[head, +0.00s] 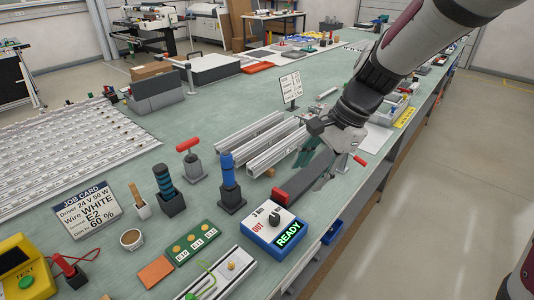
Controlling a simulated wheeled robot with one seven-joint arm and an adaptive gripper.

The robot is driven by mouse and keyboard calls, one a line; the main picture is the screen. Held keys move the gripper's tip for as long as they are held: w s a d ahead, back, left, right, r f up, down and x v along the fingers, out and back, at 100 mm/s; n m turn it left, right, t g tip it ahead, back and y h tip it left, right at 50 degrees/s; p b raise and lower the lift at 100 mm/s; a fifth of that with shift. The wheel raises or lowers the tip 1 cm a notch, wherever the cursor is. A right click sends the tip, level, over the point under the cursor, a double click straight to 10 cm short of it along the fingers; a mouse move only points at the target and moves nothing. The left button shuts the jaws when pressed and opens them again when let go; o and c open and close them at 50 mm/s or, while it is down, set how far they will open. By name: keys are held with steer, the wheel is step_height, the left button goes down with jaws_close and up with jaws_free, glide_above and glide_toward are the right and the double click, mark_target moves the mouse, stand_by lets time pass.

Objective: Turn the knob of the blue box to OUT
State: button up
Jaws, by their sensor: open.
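The blue box (262,240) stands near the front edge of the table, with a white top face. A dark round knob (274,219) sits on that face. A red OUT label is left of the knob, and a small dark label that seems to read "5 mm" is above it. A green READY display (289,234) is at the lower right. Which way the knob points is too small to tell. My gripper (316,168) is open, above and to the right of the box, apart from the knob. Its fingers partly overlap the background.
Metal rails (262,140) lie further back. A blue-topped tool (228,180) stands left, and a green board (193,241) lies left of the box. The table's front edge is close on the right.

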mark_target(275, 217)
steer(key=w+a+f+m+p, duration=0.1)
steer(key=a+f, duration=0.1)
steer(key=f, duration=0.4)
steer(key=w+a+f+m+p, duration=0.1)
steer(key=w+a+f+m, duration=0.1)
steer(key=f, duration=0.5)
steer(key=w+a+f+m+p, duration=0.1)
steer(key=w+a+f+m, duration=0.1)
steer(key=f, duration=0.5)
steer(key=shift+w+a+f+g, duration=0.1)
steer(key=shift+a+f+g, duration=0.05)
steer(key=shift+a+g, duration=0.2)
steer(key=shift+c, duration=0.2)
jaws_close()
